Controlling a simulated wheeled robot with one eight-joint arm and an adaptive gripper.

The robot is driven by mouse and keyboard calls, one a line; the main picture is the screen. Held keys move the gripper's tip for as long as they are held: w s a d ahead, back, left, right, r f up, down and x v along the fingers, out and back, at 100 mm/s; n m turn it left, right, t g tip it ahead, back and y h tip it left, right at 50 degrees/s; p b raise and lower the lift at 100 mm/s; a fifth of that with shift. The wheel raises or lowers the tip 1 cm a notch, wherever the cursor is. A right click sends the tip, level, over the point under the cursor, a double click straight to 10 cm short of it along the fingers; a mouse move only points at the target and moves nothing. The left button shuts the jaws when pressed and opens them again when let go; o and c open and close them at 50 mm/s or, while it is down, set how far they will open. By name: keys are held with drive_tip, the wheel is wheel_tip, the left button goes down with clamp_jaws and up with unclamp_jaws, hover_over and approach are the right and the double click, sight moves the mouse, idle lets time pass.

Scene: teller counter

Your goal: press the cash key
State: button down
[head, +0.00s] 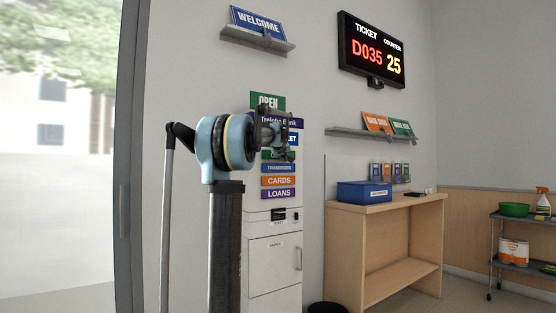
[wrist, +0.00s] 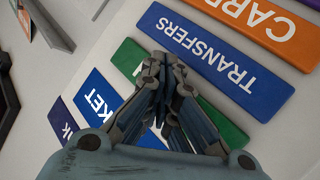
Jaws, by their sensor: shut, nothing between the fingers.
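A green key (wrist: 123,56) lies between the blue ticket key (wrist: 92,97) and the blue transfers key (wrist: 240,75) in the wrist view. My fingers cover most of its lettering, so I cannot read it as cash. In the head view only a little green of it (head: 292,155) shows beside my gripper (head: 275,138). My gripper (wrist: 163,64) is shut and empty, with its fingertips over the green key near its border with the transfers key. I cannot tell whether the fingertips touch the panel.
The keys are on a white bank machine (head: 273,270), with an orange cards key (head: 278,181) and a purple loans key (head: 278,194) below. A wooden counter (head: 400,207) with a blue box (head: 363,192) stands to the right. A welcome sign shelf (head: 257,38) hangs above.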

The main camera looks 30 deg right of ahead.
drive_tip(key=shift+s, duration=0.35)
drive_tip(key=shift+s+d, duration=0.2)
drive_tip(key=shift+s, duration=2.3)
